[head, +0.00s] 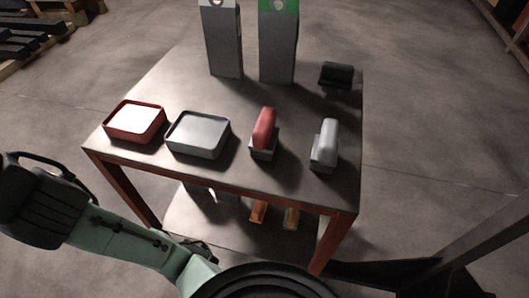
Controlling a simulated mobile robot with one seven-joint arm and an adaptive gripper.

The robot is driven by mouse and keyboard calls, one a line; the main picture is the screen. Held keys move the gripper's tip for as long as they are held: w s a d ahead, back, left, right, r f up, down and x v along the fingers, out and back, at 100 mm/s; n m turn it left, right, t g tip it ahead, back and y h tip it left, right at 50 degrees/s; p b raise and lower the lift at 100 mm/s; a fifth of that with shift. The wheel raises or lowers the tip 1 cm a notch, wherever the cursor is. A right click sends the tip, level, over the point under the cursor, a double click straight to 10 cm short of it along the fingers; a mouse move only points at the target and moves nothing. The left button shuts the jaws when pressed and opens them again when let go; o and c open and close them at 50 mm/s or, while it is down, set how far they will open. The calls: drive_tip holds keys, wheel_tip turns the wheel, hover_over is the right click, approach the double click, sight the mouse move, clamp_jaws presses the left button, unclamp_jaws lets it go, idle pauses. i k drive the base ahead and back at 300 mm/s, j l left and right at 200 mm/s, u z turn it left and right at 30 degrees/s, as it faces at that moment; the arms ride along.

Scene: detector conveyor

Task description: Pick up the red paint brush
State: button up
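The red paint brush (264,126) stands on the table, right of the middle, with its red handle up and a grey block-like end down on the tabletop. A similar brush with a light grey handle (326,140) stands to its right, apart from it. Nothing touches the red brush. My arm shows at the lower left, well away from both brushes. I cannot make out my gripper's fingers in this view.
On the table (283,189) are a red-rimmed tray (122,136), a grey tray (196,151), a grey carton (223,45), a green-topped carton (278,50) and a dark object (337,76). The tabletop has free room between the brushes and cartons. Orange items lie on a shelf below.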

sight(263, 140)
drive_tip(key=k+z, duration=0.4)
drive_tip(key=z, duration=0.25)
drive_tip(key=j+z, duration=0.3)
drive_tip(key=z, duration=0.15)
drive_tip(key=j+z, duration=0.25)
drive_tip(key=z, duration=0.2)
drive_tip(key=k+j, duration=0.15)
drive_tip(key=j, duration=0.1)
